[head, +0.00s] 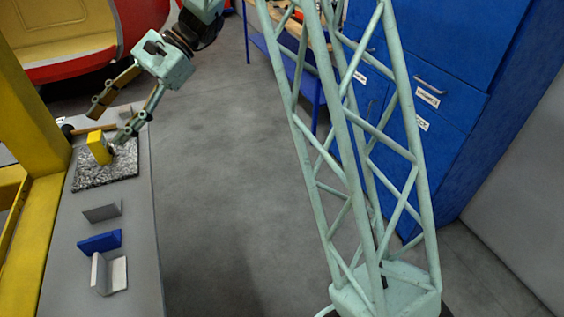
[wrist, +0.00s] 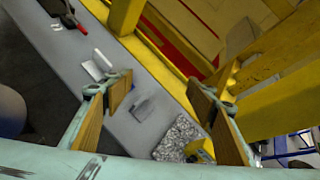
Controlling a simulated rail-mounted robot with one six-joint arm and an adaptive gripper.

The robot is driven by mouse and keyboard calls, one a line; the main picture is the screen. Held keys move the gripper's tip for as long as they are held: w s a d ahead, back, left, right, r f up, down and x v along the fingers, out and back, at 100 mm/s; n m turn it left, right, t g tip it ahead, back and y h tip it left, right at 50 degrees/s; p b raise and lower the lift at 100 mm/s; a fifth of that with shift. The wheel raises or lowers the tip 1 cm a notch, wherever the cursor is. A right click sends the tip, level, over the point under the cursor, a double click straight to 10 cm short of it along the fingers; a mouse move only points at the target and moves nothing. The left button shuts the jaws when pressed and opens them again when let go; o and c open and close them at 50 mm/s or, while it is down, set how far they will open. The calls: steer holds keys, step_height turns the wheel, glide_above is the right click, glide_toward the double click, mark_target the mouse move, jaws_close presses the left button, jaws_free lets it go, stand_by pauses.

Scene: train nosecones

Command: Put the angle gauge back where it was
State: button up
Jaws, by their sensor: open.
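A yellow block-like piece (head: 99,148) stands on a speckled granite plate (head: 106,174) on the grey bench; I cannot tell whether it is the angle gauge. Nearer along the bench are a grey angled piece (head: 101,212), a blue angled piece (head: 99,242) and a whitish L-shaped piece (head: 116,274). My gripper (head: 111,119) is open and empty, with its fingers seen near the yellow piece in the head view. In the wrist view the open gripper (wrist: 161,91) has the grey piece (wrist: 143,107) showing between its fingers and the granite plate (wrist: 178,136) below.
The grey bench (head: 140,220) runs alongside a yellow frame (head: 35,140) on its left. A dark-headed tool with a light-brown handle (head: 92,129) lies behind the granite plate. Blue cabinets (head: 440,90) stand at the right. The grey floor between is clear.

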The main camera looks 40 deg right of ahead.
steer(key=s+d+r+n+h, duration=0.2)
steer(key=s+d+r, duration=0.1)
steer(key=s, duration=0.5)
steer(key=s+d+r+n+t+h, duration=0.1)
steer(key=s+d+r+n+h, duration=0.1)
steer(key=s, duration=0.7)
steer(key=s+d+r+n+h, duration=0.2)
steer(key=s+d+r+h, duration=0.1)
steer(key=s, duration=0.5)
steer(key=s+d+n+t+h, duration=0.2)
steer(key=s+d, duration=0.4)
steer(key=s, duration=0.3)
steer(key=s+d+n+t+h, duration=0.2)
steer(key=s+d, duration=0.3)
steer(key=s, duration=0.4)
steer(key=shift+d+n+h, duration=0.4)
steer(key=shift+n, duration=0.4)
